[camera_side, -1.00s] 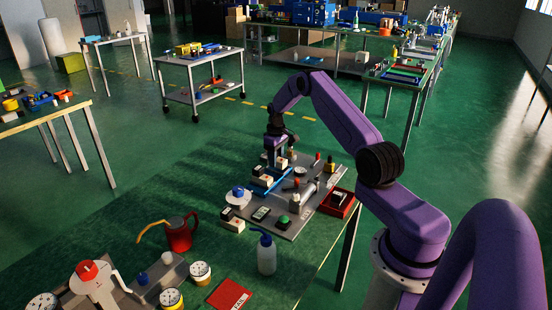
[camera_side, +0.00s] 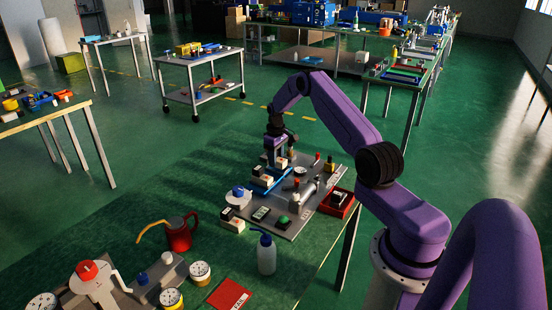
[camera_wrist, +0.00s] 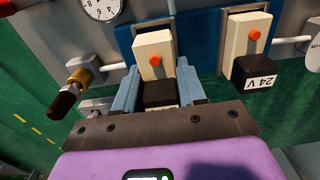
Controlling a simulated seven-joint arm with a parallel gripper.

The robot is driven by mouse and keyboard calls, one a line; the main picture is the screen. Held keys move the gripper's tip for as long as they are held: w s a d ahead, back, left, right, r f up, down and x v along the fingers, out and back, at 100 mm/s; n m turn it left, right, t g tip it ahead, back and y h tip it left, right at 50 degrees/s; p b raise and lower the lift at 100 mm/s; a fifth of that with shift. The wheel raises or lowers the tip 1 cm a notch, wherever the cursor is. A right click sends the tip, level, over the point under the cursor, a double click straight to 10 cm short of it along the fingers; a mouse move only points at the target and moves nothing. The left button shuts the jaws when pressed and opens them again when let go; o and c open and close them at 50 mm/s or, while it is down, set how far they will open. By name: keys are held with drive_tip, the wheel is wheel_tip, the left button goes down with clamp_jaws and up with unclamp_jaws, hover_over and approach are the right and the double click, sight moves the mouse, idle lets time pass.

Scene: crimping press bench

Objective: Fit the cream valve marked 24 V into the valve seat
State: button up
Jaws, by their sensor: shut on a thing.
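My gripper (camera_wrist: 158,82) is shut on a cream valve (camera_wrist: 152,46) with an orange button and a black end block. In the wrist view its two grey-blue fingers lie on either side of the black block, and its label is mostly hidden by the gripper. The held valve lies over a pale-framed place on a blue base (camera_wrist: 124,42); I cannot tell whether it is fully down. A second cream valve (camera_wrist: 246,38), with a black block marked 24 V, sits on the blue base to the right. In the side view my gripper (camera_side: 277,158) is low over the blue base.
A grey fitting with a brass collar and black tip (camera_wrist: 76,90) lies left of my gripper. A round dial (camera_wrist: 101,7) is beyond it.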

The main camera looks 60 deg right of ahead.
drive_tip(key=shift+f, duration=0.85)
drive_tip(key=o, duration=1.3)
drive_tip(key=shift+c, duration=0.2)
wheel_tip(320, 180, up, 17)
drive_tip(key=shift+r, duration=0.2)
